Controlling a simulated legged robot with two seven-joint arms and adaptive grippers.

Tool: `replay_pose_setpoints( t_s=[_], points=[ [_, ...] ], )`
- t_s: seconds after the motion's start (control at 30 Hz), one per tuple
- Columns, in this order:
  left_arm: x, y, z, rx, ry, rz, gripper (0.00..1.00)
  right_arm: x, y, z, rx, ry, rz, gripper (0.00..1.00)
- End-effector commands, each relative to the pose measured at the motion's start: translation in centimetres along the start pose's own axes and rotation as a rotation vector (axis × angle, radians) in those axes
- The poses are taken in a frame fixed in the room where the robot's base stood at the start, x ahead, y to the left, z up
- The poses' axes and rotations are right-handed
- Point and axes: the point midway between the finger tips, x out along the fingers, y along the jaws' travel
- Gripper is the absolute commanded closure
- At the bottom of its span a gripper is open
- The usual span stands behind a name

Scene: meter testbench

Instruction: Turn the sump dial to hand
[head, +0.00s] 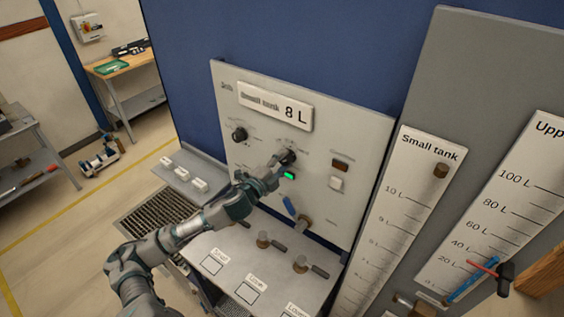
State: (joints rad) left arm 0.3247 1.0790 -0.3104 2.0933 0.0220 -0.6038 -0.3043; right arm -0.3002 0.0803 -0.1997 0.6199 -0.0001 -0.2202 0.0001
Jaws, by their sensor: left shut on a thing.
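My left arm comes in from the lower left and reaches the pale control panel (352,135). My left gripper (279,163) is shut on a black dial (289,155) on the panel's lower middle part. The fingers cover part of this dial, so I cannot read its pointer setting. A second black dial (240,134) sits to its left, untouched. The small labels around both dials are too small to read, so I cannot tell by text which one is the sump dial. My right gripper is out of view.
A lit green lamp (288,175) sits just below the gripped dial. Several taps stick out over the bench ledge (225,246). Tank scales (400,200) stand at right.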

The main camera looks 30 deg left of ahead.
Motion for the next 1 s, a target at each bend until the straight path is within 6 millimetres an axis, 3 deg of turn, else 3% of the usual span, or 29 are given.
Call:
replay_pose_setpoints(
  t_s=[0.2, 0.23, 0.3, 0.67, 1.0],
  points=[
    [0.0, 0.2, 0.0, 0.001, -0.001, 0.005, 0.92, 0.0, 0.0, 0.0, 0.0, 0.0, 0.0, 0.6],
    [0.0, 0.3, 0.0, 0.001, -0.001, 0.005, 0.5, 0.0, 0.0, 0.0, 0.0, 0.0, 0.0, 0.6],
    [0.0, 0.2, 0.0, 0.001, -0.001, 0.005, 0.32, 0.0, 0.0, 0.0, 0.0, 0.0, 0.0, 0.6],
    [-0.2, 0.2, 0.0, 0.0, 0.0, 0.003, 0.32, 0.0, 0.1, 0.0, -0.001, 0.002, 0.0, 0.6],
    [-4.4, 0.5, 0.2, 0.0, -0.002, 0.008, 0.32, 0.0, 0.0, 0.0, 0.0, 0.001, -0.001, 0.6]
  ],
)
